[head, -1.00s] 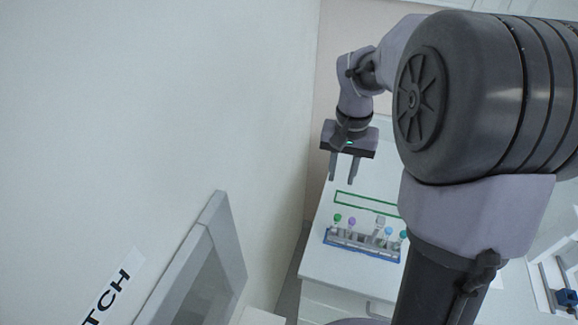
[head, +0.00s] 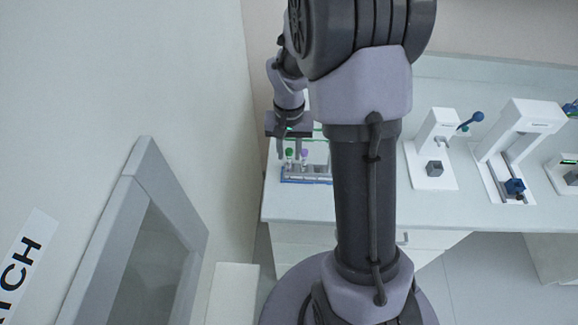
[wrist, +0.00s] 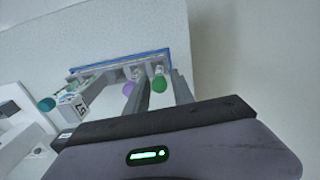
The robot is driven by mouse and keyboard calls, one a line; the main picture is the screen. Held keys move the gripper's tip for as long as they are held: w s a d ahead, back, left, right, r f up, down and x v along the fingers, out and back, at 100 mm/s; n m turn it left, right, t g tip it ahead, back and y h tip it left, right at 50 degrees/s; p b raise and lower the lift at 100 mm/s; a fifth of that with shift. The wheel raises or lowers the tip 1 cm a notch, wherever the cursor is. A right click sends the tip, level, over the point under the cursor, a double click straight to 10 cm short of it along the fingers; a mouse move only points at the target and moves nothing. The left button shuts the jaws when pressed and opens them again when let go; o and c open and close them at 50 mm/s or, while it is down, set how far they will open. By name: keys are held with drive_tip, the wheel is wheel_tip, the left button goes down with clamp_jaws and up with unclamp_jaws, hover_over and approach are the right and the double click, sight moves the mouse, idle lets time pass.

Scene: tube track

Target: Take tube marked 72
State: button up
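A tube rack with a blue edge (head: 305,181) stands on the bench and holds capped tubes. A green-capped tube (head: 289,152) and a purple-capped tube (head: 304,153) show at its left; my arm hides the rest. In the wrist view, the green cap (wrist: 160,82) lies between the fingers of my gripper (wrist: 158,92), and the purple cap (wrist: 128,88) is beside the left finger. My gripper is open, close over the rack; I cannot tell whether it touches a tube. A grey block with a dark mark (wrist: 77,105) and a teal cap (wrist: 47,104) are further left. I cannot read a 72.
White devices, one with a grey block (head: 434,168) and one with a blue block (head: 515,187), stand on the bench to the right. A wall is close on the left, with a grey-framed panel (head: 165,190). The bench front between rack and devices is partly behind my arm.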

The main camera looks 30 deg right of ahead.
drive_tip(key=shift+r, duration=0.1)
clamp_jaws()
wheel_tip(320, 180, up, 10)
drive_tip(key=p, duration=0.3)
